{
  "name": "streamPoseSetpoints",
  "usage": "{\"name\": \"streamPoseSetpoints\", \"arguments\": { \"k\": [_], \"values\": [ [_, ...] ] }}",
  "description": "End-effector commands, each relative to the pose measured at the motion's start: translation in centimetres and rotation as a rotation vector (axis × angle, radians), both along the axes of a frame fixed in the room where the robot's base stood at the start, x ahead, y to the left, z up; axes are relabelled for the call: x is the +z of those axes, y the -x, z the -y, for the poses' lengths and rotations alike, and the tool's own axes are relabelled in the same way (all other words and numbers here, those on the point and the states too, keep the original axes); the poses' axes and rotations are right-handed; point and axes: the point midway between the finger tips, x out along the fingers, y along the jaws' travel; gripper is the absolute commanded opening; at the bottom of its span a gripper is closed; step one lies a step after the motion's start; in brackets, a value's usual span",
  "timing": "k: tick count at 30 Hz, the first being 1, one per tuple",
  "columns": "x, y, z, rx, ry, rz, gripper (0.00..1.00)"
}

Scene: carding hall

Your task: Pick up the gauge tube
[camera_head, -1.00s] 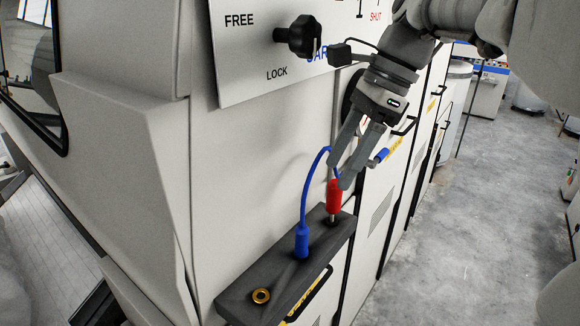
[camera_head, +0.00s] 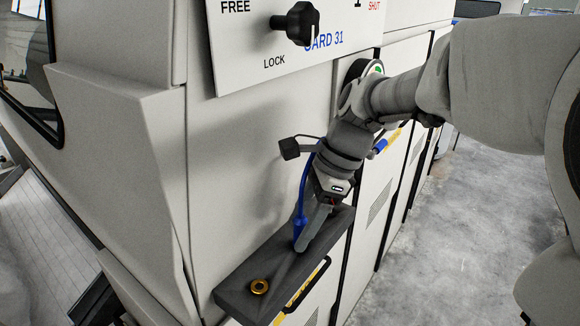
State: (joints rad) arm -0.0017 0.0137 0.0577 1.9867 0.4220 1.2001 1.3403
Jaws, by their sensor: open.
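The blue tube (camera_head: 302,195), which looks like the gauge tube, rises from a thick blue end standing upright on the dark shelf (camera_head: 240,296). Its upper part passes behind my wrist, and a blue end piece (camera_head: 380,146) shows to the right of it. My gripper (camera_head: 303,243) is open and points down at the shelf, with its fingers right beside the thick blue end and partly covering it. I cannot tell whether the fingers touch it or straddle it. The red-handled piece is almost wholly hidden behind my gripper.
A brass ring (camera_head: 259,286) is set in the shelf's near end. A black knob (camera_head: 296,23) sticks out from the white panel (camera_head: 240,60) above. The grey floor (camera_head: 430,240) at right is clear.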

Motion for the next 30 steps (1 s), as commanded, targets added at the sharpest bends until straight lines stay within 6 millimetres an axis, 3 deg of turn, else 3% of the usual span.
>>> {"name": "streamPoseSetpoints", "arguments": {
  "k": [9,20,30],
  "values": [
    [-0.55,0.04,-0.21,0.000,0.000,0.000,0.63],
    [-0.52,0.02,-0.19,0.000,0.001,0.001,0.00],
    [-0.47,0.02,-0.18,0.000,0.001,0.001,0.00]
  ]
}}
